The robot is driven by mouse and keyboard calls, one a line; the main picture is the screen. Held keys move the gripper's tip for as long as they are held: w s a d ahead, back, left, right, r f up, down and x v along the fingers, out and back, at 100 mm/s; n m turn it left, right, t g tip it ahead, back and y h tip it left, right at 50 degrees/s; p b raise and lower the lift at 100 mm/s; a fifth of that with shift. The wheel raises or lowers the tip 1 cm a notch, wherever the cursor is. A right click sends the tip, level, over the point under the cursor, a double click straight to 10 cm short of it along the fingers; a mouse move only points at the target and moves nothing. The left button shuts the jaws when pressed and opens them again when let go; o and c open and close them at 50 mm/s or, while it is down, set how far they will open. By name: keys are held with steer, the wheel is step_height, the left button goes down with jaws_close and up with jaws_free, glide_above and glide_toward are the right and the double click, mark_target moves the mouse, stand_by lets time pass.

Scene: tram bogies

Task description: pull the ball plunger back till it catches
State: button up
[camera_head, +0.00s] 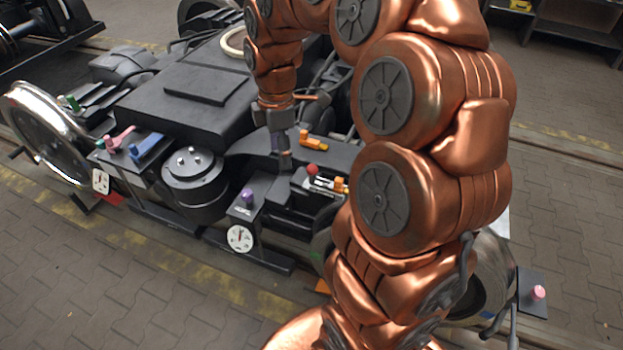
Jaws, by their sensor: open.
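The likely ball plunger is a red ball knob (312,170) on a dark block near the middle of the bogie. A short metallic part lies just right of and below the ball. My arm hides some of what lies to its right. My gripper (284,155) points down from the copper arm, up and left of the red ball in the picture. It looks apart from the ball and holds nothing that I can see. Its fingertips are small and dark against the dark bogie, so their gap is hard to see.
An orange handle (315,140) stands just behind the ball. A purple knob (247,195) and a white dial (240,239) are in front left. A black cylinder (195,180), a blue handle (147,146) and a pink lever (120,139) lie further left. Paved floor (120,300) is clear in front.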

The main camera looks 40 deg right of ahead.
steer(key=w+d+f+n+b, duration=0.35)
steer(key=w+d+f, duration=0.25)
steer(key=d+f, duration=0.2)
steer(key=n+b, duration=0.3)
glide_above(312, 166)
steer(key=shift+m, duration=0.25)
step_height(312, 166, down, 5)
steer(key=shift+a+f, duration=0.1)
steer(key=shift+f+b, duration=0.45)
steer(key=shift+f, duration=3.3)
jaws_close()
